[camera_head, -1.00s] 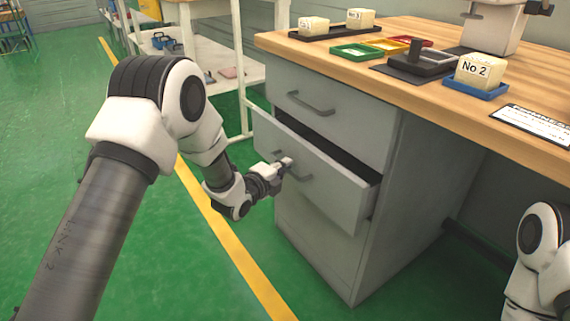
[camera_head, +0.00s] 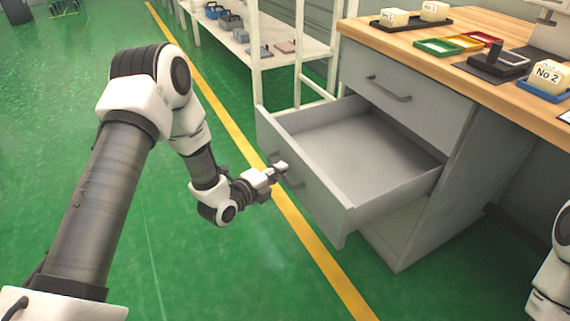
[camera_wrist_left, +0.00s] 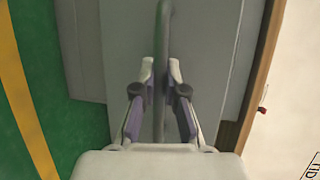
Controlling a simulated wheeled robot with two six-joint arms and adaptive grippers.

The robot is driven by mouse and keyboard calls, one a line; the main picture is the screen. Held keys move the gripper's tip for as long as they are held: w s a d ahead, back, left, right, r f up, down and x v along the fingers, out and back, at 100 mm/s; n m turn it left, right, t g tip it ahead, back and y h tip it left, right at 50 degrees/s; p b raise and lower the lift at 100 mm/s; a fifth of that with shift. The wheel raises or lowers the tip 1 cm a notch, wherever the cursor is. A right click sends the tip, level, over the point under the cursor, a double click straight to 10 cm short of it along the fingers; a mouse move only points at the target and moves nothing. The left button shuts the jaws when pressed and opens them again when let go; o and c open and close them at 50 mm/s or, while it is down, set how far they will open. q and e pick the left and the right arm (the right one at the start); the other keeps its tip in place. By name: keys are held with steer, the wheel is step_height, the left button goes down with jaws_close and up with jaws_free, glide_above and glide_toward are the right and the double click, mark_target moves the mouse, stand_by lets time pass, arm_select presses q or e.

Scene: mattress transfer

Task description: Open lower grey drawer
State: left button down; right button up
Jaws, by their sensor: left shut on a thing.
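The lower grey drawer (camera_head: 375,150) is pulled well out of the grey cabinet, and its empty inside shows in the head view. Its bar handle (camera_head: 297,185) is on the front panel. My left gripper (camera_head: 281,171) is shut on this handle. In the left wrist view, the handle (camera_wrist_left: 161,30) runs lengthwise between the two fingertips of the left gripper (camera_wrist_left: 160,70). The upper drawer (camera_head: 405,95) above it is closed. My right gripper is out of view; only part of that arm shows at the right edge.
The wooden tabletop (camera_head: 440,75) above the cabinet carries trays, blocks and a "No 2" block (camera_head: 546,77). A white shelf (camera_head: 285,58) stands behind the drawer. Green floor with a yellow line (camera_head: 322,258) lies clear in front.

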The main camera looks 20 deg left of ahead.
arm_select(q)
steer(key=shift+s+a, duration=0.1)
steer(key=shift+s, duration=0.05)
steer(key=c, duration=1.2)
jaws_free()
steer(key=v, duration=1.2)
steer(key=shift+f, duration=0.1)
